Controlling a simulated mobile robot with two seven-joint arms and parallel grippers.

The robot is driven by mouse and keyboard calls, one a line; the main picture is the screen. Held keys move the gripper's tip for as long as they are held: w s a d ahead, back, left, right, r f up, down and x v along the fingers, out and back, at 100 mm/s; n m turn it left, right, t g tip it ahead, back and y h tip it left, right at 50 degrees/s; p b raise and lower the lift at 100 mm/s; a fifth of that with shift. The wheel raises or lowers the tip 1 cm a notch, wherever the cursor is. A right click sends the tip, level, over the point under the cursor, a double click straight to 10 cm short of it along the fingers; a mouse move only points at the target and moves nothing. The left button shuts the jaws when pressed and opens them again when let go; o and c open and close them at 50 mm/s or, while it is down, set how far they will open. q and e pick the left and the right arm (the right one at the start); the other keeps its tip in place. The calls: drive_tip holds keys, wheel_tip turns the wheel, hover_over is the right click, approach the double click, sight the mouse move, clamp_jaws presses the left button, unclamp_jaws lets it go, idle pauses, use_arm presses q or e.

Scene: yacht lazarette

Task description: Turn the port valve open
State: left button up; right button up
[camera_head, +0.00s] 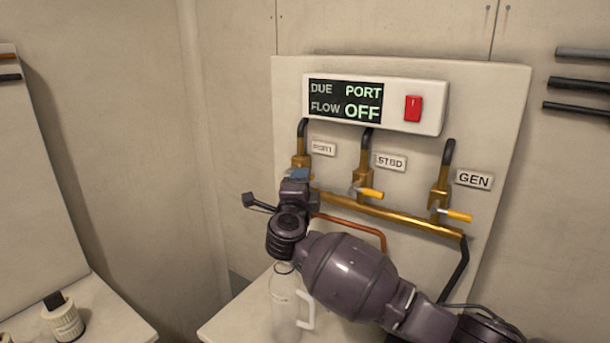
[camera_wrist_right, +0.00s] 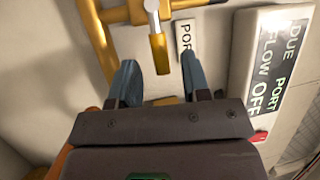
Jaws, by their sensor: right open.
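The port valve (camera_head: 301,160) is a brass valve at the left of the panel, partly hidden behind my right gripper (camera_head: 299,173) in the head view. In the right wrist view its yellow handle (camera_wrist_right: 159,52) extends between the two blue fingers of my right gripper (camera_wrist_right: 158,64). The fingers are apart, one on each side of the handle, with gaps visible. The PORT label (camera_wrist_right: 186,38) shows beside the right finger. The display (camera_head: 345,101) reads DUE PORT, FLOW OFF. My left gripper is not in view.
The STBD valve handle (camera_head: 370,193) and GEN valve handle (camera_head: 459,216) stand to the right. A brass pipe (camera_head: 390,215) runs below them. A clear jug (camera_head: 284,312) stands on the ledge below my right arm. A white canister (camera_head: 64,320) sits at far left.

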drive_tip(key=shift+x, duration=1.9)
drive_tip(key=shift+s, duration=0.1)
clamp_jaws()
